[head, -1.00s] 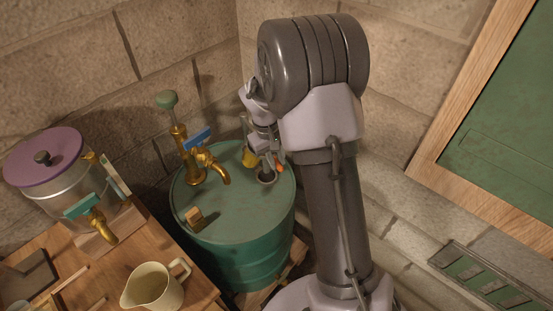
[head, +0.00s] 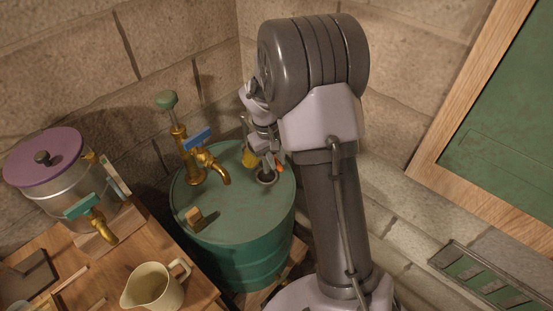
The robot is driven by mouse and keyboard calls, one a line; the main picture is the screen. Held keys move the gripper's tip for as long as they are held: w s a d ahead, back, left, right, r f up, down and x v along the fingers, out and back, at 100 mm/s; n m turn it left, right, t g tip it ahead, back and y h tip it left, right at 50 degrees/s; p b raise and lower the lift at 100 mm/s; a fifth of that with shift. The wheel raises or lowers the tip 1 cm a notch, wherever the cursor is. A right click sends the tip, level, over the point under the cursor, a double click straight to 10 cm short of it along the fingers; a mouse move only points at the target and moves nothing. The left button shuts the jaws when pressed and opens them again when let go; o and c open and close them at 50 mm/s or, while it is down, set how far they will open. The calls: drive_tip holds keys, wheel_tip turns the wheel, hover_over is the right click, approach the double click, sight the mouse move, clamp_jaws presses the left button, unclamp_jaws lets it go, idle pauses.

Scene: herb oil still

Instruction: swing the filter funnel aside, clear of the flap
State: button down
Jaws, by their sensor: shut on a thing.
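The green drum (head: 235,218) stands in the corner. On its top, towards the right, is a dark round opening with a pale rim (head: 266,178). My gripper (head: 270,164) is low over the drum top beside this opening, mostly hidden by my own arm. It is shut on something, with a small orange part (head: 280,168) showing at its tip. A yellow piece (head: 249,157), perhaps the filter funnel, shows just left of my gripper. I cannot make out its full shape, or whether my jaws hold it. I cannot make out the flap clearly.
A brass pump tap (head: 205,160) with a blue lever stands on the drum, left of my gripper. A wooden block (head: 194,217) is near the drum's front edge. A pot with a purple lid (head: 43,157) and a cream jug (head: 153,287) stand on the wooden bench at left.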

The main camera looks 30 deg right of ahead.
drive_tip(key=shift+d, duration=0.1)
idle(0.3)
drive_tip(key=w+d+n+p, duration=0.4)
drive_tip(key=d+n+p, duration=0.1)
drive_tip(key=d, duration=0.5)
drive_tip(key=w+d+n+t+p, duration=0.1)
drive_tip(key=w+d+n+p, duration=0.3)
drive_tip(key=d, duration=0.5)
drive_tip(key=shift+d+r+n+t+y+p, duration=0.3)
drive_tip(key=shift+d+r+n+p, duration=0.1)
drive_tip(key=shift+p, duration=0.35)
drive_tip(key=shift+w+d, duration=0.15)
drive_tip(key=c, duration=1.5)
unclamp_jaws()
drive_tip(key=shift+c, duration=0.2)
drive_tip(key=shift+o, duration=1)
drive_tip(key=shift+w+d+f, duration=0.2)
drive_tip(key=shift+f, duration=0.05)
